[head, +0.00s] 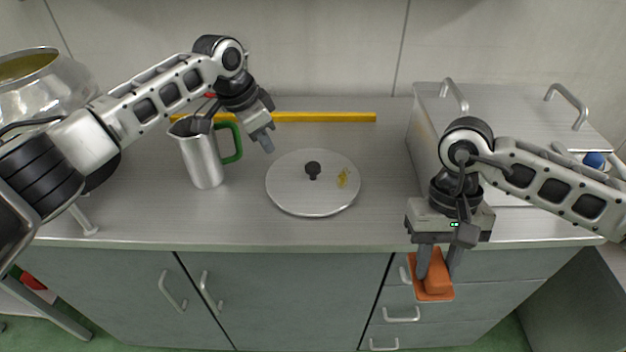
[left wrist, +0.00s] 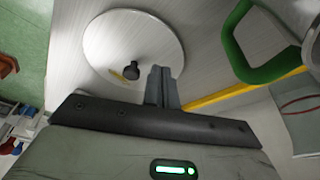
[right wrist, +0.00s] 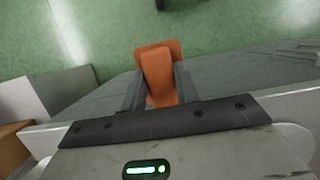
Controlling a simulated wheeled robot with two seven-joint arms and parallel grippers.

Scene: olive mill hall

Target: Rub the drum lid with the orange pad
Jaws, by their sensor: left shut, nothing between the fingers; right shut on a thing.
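The drum lid (head: 300,195) is a round, pale grey disc with a black knob (head: 313,169) at its middle. It lies flat on the counter, with a yellow smear (head: 342,178) right of the knob. The lid also shows in the left wrist view (left wrist: 112,38). My left gripper (head: 266,143) is shut and empty, above the counter just behind and left of the lid. My right gripper (head: 434,268) is shut on the orange pad (head: 436,284), which hangs in front of the counter's front edge, right of the lid. The pad also shows in the right wrist view (right wrist: 158,70).
A metal jug (head: 203,160) with a green handle stands left of the lid. A yellow strip (head: 320,117) lies along the back. A large metal box (head: 425,140) with handles stands at the right. A big steel vessel (head: 40,85) is at the left. The counter (head: 270,228) before the lid is clear.

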